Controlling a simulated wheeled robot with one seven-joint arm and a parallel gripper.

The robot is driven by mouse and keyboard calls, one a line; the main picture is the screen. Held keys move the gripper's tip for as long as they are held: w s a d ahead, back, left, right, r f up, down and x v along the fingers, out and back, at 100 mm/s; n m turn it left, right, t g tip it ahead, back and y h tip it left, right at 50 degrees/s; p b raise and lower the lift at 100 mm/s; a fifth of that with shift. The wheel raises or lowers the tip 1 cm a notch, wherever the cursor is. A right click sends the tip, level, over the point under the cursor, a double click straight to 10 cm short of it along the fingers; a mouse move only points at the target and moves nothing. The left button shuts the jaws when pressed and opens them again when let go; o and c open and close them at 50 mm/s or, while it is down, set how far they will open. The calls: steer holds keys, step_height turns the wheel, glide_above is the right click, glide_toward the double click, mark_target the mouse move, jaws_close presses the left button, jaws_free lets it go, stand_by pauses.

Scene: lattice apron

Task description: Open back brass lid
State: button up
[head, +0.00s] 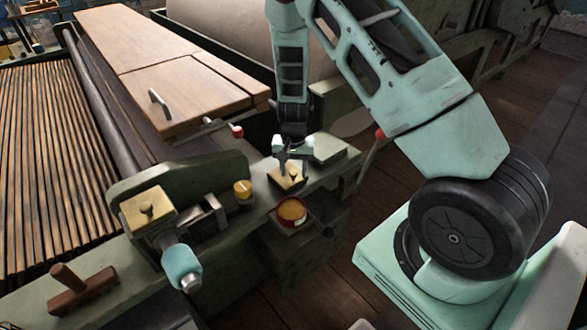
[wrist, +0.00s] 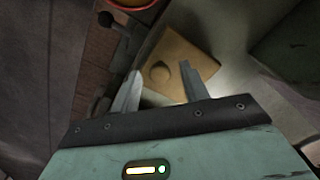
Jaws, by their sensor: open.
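The back brass lid (head: 291,184) is a small square plate on the green machine ledge, directly under my gripper in the head view. It lies flat and looks closed. In the wrist view the lid (wrist: 190,60) shows as a tan square with a round knob (wrist: 160,72). My gripper (head: 284,166) points down over the lid. In the wrist view its two fingers (wrist: 160,74) are apart, with the knob appearing between their tips. I cannot tell whether the fingertips reach down to the knob's height. Nothing is held.
Another brass lid (head: 145,207) with a knob sits nearer, on the left. A round yellow-topped pot (head: 291,211) stands just in front of the back lid. A yellow-capped knob (head: 243,188), a green block (head: 329,148) and a red-tipped lever (head: 237,131) are close by.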

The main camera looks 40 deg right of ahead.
mark_target(287, 174)
steer(key=shift+c, duration=0.4)
jaws_close()
steer(key=shift+r+p, duration=0.15)
steer(key=shift+p, duration=0.15)
steer(key=r+g+p, duration=0.1)
steer(key=p, duration=0.2)
steer(key=shift+w+r, duration=0.1)
steer(key=shift+w, duration=0.25)
steer(key=shift+w+r+g+p, duration=0.3)
steer(key=shift+w+g+p, duration=0.1)
steer(key=shift+g+p, duration=0.45)
steer(key=shift+w+r+g, duration=0.2)
steer(key=shift+w+g, duration=0.6)
steer(key=shift+g, duration=0.15)
steer(key=shift+w+r+g+b, duration=0.3)
steer(key=shift+w+g+b, duration=0.15)
steer(key=shift+g+b, duration=0.25)
steer(key=shift+w+r+g+b, duration=0.3)
steer(key=shift+w+g+b, duration=0.15)
steer(key=shift+g+b, duration=0.2)
